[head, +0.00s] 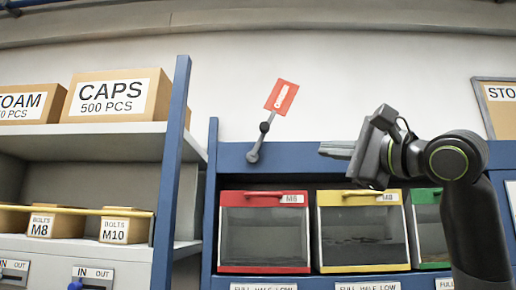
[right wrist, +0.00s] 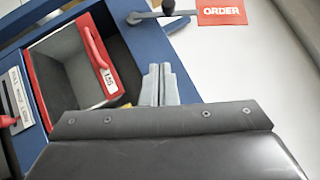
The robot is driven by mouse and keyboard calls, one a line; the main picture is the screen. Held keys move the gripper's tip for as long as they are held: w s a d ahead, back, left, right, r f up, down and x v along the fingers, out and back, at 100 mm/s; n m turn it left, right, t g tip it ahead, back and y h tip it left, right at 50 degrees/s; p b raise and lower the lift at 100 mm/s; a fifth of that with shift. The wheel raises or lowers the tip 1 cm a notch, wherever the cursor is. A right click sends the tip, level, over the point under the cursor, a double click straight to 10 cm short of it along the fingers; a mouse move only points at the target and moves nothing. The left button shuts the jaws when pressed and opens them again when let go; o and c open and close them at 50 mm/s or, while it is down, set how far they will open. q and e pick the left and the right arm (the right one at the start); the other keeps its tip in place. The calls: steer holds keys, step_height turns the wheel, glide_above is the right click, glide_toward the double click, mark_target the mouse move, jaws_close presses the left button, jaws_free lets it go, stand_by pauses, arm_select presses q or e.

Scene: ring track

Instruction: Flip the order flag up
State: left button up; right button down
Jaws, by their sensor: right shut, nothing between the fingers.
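The order flag is a red plate (head: 281,96) on a thin grey arm with a dark knob (head: 264,127). Its pivot sits on the blue rail above the red-framed bin. The arm points up and leans to the right. In the right wrist view the red plate (right wrist: 221,12) reads ORDER, and the dark knob (right wrist: 168,7) shows at the top edge. My right gripper (head: 323,149) is shut and empty, to the right of the flag arm and apart from it. Its fingers (right wrist: 160,85) also show in the right wrist view. My left gripper is not in view.
Below the rail are a red-framed bin (head: 264,234), a yellow-framed bin (head: 362,236) and a green-framed bin (head: 428,230). A blue post (head: 170,170) and shelves with cardboard boxes (head: 112,96) stand at the left. The wall around the flag is clear.

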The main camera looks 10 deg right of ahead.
mark_target(269, 131)
steer(key=shift+w+a+r+p, duration=0.95)
steer(key=shift+w+a+p, duration=0.3)
steer(key=shift+p, duration=0.5)
steer(key=shift+w+a+r+p, duration=1.05)
steer(key=shift+w+p, duration=0.35)
steer(key=shift+p, duration=0.3)
steer(key=shift+w+a+r+p, duration=0.85)
steer(key=shift+w+a+p, duration=0.4)
steer(key=shift+p, duration=0.5)
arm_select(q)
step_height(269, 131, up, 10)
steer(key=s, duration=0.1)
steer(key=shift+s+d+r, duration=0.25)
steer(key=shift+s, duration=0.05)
arm_select(e)
steer(key=shift+d, duration=0.2)
